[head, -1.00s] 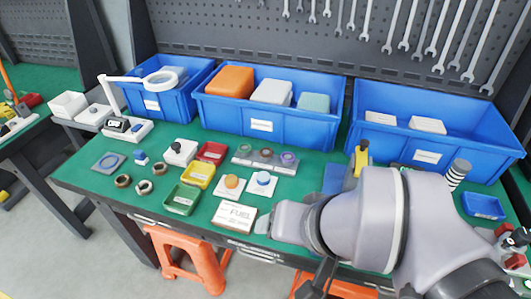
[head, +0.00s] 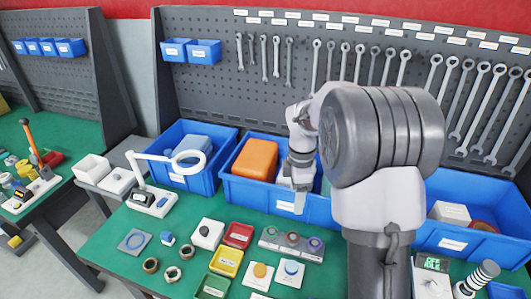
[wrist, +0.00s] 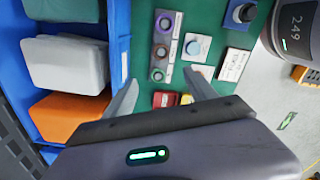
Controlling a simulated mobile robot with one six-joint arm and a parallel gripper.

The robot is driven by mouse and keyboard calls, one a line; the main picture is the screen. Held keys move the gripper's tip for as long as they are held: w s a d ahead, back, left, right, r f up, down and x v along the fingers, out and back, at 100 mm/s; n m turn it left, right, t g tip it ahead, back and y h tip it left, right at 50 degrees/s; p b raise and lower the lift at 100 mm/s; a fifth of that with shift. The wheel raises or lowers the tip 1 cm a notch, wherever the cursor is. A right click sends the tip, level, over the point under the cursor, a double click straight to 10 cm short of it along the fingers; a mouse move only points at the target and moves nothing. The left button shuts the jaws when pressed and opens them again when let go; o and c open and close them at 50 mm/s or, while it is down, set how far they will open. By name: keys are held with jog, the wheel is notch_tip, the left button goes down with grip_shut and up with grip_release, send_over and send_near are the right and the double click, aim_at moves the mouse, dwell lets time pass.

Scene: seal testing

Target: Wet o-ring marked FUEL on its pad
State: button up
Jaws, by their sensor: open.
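A grey strip (head: 276,248) holds three small rings in a row on the green bench; it also shows in the wrist view (wrist: 178,26). Their marks are too small to read. Two white square pads lie in front of it, one with an orange round top (head: 260,270) and one with a blue round top (head: 291,268). A white printed card (wrist: 233,65) lies beside the pads in the wrist view; its print is unclear. My gripper (wrist: 160,78) is open and empty, above the bench beside the strip. In the head view its fingers (head: 299,203) hang before the blue bins.
A blue bin (head: 310,212) with an orange block (head: 256,160) stands behind the strip. Red (head: 238,235), yellow (head: 226,262) and green (head: 212,287) trays lie to the left. A magnifier lamp (head: 190,162) and several loose rings (head: 172,274) are further left.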

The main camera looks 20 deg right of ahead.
aim_at(293, 237)
jog(key=shift+n, duration=0.3)
jog(key=f+b, duration=0.3)
jog(key=f, duration=0.6)
jog(key=f+b, duration=0.4)
jog(key=f, duration=0.5)
jog(key=shift+s+d, duration=0.15)
jog(key=shift+s, duration=0.05)
jog(key=shift+r, duration=0.1)
jog(key=shift+c, duration=0.3)
jog(key=c, duration=1.1)
jog(key=o, duration=0.5)
jog(key=shift+c, duration=0.2)
jog(key=shift+r, duration=0.1)
jog(key=c, duration=0.4)
